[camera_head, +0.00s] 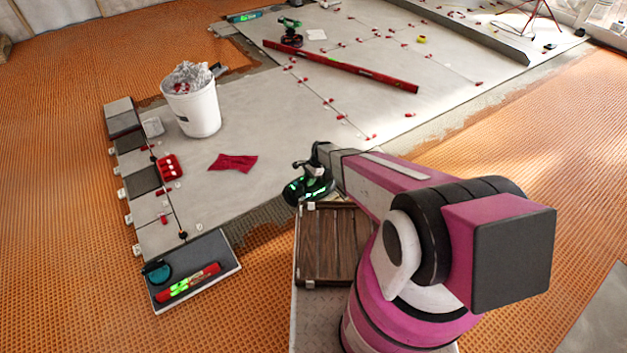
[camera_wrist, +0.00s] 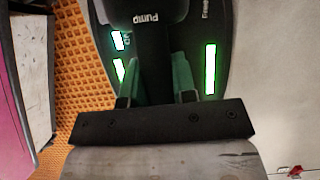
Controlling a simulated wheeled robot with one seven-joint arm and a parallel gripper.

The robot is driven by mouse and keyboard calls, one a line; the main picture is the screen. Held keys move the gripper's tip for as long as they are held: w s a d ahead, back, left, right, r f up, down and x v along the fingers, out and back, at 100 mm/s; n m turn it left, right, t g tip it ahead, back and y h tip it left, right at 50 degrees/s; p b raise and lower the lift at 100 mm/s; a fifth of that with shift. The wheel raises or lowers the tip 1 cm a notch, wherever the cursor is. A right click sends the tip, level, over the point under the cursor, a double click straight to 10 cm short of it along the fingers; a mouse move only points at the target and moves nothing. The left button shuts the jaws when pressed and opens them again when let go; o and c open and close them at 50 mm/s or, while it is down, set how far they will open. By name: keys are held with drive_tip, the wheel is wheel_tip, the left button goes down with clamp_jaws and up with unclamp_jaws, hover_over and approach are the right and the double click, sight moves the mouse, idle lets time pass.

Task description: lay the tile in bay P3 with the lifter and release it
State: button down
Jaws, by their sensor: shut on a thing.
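My gripper (camera_head: 316,160) is shut on the lifter (camera_head: 308,190), a black and green suction tool with green lights. The lifter also shows close up in the wrist view (camera_wrist: 150,20), with the word Pump and lit green bars. It hangs just behind the wooden crate; whether a tile sits under it I cannot tell. The bays run in a column along the left edge of the pale floor. Pale tiles (camera_head: 150,208) alternate there with dark patches (camera_head: 142,180). No bay label is readable, so I cannot tell which is P3.
A white bucket (camera_head: 196,112), a red cloth (camera_head: 233,162) and a red box (camera_head: 169,167) are on the pale floor near the bays. A dark board (camera_head: 219,254) carries a red level (camera_head: 188,283). The wooden crate (camera_head: 333,282) stands beside my arm. A long red bar (camera_head: 340,66) lies farther back.

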sight(294, 187)
drive_tip(key=s+a+r, duration=0.5)
drive_tip(key=shift+a, duration=0.3)
wheel_tip(294, 187, up, 7)
idle(1.4)
drive_tip(key=shift+f, duration=0.15)
